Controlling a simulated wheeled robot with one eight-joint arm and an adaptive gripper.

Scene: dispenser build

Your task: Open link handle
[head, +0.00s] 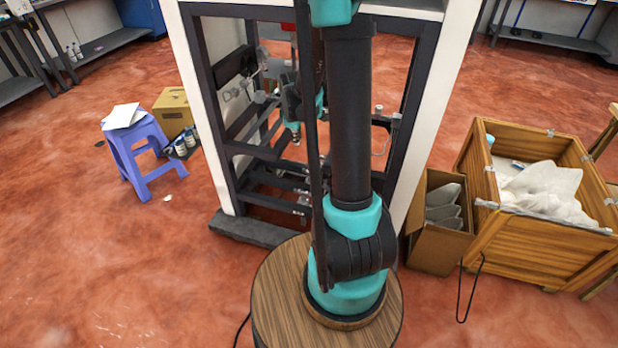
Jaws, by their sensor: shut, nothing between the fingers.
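The dispenser (228,150) stands in front of me in the head view, a tall white cabinet with a dark inner frame. Grey pipes, bars and small fittings (259,97) show inside its open front. I cannot tell which of these is the link handle; my arm covers the middle of the cabinet. My gripper (295,137) shows small and dark, with teal parts, left of my arm's black link. It is shut and empty, in front of or inside the frame opening. Whether it touches any fitting cannot be told.
A purple stool (140,150) with papers and a cardboard box (173,112) stand left of the dispenser. An open carton (438,222) and a wooden crate (540,245) with white bags stand close on the right. The red floor at front left is clear.

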